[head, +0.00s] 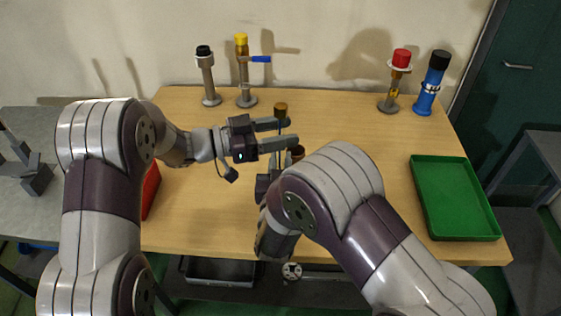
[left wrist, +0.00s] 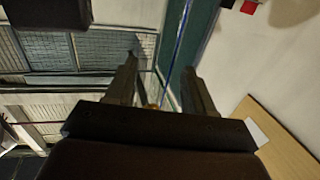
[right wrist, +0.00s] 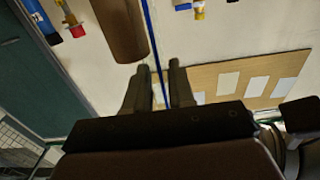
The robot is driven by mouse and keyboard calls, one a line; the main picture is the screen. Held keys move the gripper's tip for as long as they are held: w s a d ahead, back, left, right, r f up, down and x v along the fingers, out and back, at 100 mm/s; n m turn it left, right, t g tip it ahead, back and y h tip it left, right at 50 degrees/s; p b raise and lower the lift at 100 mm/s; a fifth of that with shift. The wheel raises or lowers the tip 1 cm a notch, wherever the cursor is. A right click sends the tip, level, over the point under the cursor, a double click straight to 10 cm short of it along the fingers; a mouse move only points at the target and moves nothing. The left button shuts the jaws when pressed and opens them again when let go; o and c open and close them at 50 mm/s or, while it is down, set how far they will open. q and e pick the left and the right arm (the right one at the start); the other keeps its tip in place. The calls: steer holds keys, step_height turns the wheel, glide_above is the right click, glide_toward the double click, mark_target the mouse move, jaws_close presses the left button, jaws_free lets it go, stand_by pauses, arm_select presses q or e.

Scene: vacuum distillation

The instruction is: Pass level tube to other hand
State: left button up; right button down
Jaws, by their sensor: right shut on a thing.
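The level tube is a thin, blue-striped tube. In the right wrist view the tube (right wrist: 153,42) runs up from between the fingers of my right gripper (right wrist: 160,78). That gripper is shut on it; in the head view my right gripper (head: 264,186) is low over the table's middle, partly behind my forearm. In the left wrist view the tube (left wrist: 181,40) runs between the spread fingers of my left gripper (left wrist: 160,75). In the head view my left gripper (head: 289,132) is open, higher up. Whether its fingers touch the tube cannot be told.
Behind on the wooden table (head: 340,120) stand a black-topped piece (head: 207,75), a yellow-topped piece (head: 243,70), a red-topped piece (head: 398,75) and a blue cylinder (head: 431,85). A green tray (head: 455,200) lies right. A brown-capped piece (head: 281,108) is close to my left fingers.

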arm_select(q)
steer(key=v, duration=1.2)
steer(key=w+f+n+t+y, duration=0.1)
steer(key=w+n+t+y, duration=0.3)
steer(key=w+t+y, duration=0.2)
steer(key=s+a+f+n+y, duration=0.2)
steer(key=a+f+n+y, duration=0.35)
steer(key=y, duration=0.35)
steer(key=s+d+f+n+g+y, duration=0.1)
steer(key=s+g, duration=0.4)
steer(key=s, duration=0.5)
steer(key=s+d+f+n+g+y, duration=0.1)
steer(key=s+f+n+g, duration=0.2)
steer(key=s, duration=0.8)
step_height(320, 180, down, 3)
steer(key=shift+f+n+g, duration=0.15)
steer(key=shift+n+g, duration=0.2)
steer(key=shift+g, duration=0.75)
